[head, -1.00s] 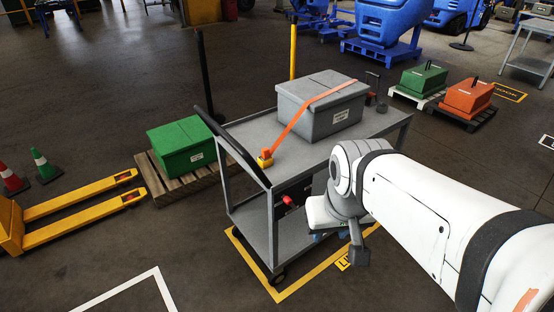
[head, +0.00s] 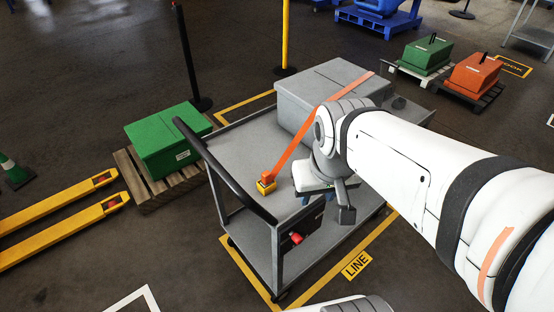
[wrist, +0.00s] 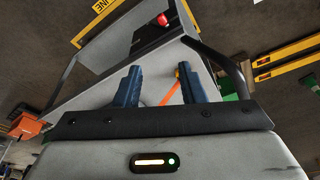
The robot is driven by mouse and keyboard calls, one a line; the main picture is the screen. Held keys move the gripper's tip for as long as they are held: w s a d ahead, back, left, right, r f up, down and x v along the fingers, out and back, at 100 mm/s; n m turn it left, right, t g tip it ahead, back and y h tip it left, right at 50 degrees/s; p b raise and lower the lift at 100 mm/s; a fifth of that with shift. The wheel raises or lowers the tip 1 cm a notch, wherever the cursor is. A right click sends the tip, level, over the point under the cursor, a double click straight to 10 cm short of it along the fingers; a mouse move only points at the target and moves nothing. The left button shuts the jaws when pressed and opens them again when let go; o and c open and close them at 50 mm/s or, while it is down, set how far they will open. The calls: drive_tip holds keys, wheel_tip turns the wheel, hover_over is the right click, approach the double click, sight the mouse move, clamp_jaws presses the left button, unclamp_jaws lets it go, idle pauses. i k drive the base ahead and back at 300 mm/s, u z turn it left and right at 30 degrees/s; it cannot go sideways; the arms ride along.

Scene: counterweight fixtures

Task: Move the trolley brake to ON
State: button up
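The grey trolley (head: 238,160) stands in front of me with a black push handle (head: 225,170) at its left end. A red knob (head: 296,238) sits on a dark panel on the trolley's near side, below the top deck. It is probably the brake control, but I cannot read any label or its setting. The knob also shows at the top of the wrist view (wrist: 162,19). My gripper (wrist: 160,88) is open and empty, its two dark fingers apart, with the knob beyond them.
A grey box (head: 312,98) under an orange strap (head: 297,145) sits on the trolley, with a yellow fitting (head: 266,185) at the strap's end. A green box (head: 168,142) on a pallet and a yellow pallet jack (head: 70,219) stand left.

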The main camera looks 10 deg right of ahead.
sight(297, 238)
drive_tip(key=z, duration=1.2)
drive_tip(key=k, duration=1.95)
drive_tip(key=u, duration=0.8)
drive_tip(key=i, duration=1)
drive_tip(key=u, duration=0.05)
